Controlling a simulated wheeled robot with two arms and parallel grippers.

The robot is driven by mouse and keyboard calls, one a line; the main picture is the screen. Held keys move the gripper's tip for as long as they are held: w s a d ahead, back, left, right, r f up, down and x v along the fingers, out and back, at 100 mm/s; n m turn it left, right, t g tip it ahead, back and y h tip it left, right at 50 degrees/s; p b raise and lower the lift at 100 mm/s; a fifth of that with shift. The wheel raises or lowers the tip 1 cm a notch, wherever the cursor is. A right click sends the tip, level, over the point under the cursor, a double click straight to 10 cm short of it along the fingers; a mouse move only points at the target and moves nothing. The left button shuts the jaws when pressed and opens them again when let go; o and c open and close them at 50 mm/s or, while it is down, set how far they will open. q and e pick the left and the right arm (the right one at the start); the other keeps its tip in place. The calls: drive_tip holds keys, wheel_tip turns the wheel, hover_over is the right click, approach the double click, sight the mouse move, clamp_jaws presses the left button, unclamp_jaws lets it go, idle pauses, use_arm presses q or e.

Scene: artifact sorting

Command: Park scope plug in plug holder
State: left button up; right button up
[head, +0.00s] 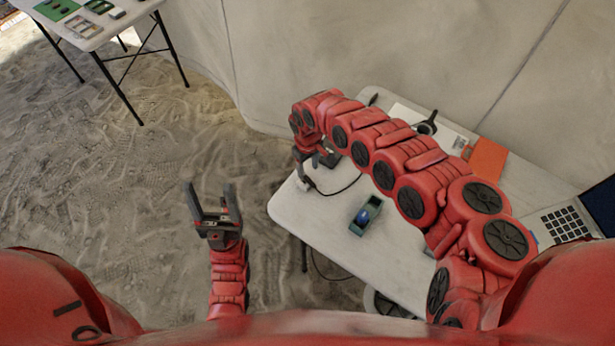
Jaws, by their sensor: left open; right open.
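My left gripper (212,198) is open and empty, pointing up over the sandy floor left of the white table. My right gripper (316,160) is open at the table's left end, partly hidden by its own arm. A thin black cable (345,189) lies on the table and runs to a small dark end (308,182) just below the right gripper. This end may be the scope plug; I cannot tell whether the gripper touches it. A teal block with a blue piece in it (366,215) lies near the table's front edge. I cannot clearly make out the plug holder.
The white table (330,232) is bare around the teal block. Behind my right arm are a black item (427,124) and an orange panel (487,159). A laptop (567,222) is at the right. Another table (95,40) with green trays stands far left.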

sight(307, 178)
drive_tip(key=f, duration=0.4)
drive_tip(key=shift+s, duration=0.2)
clamp_jaws()
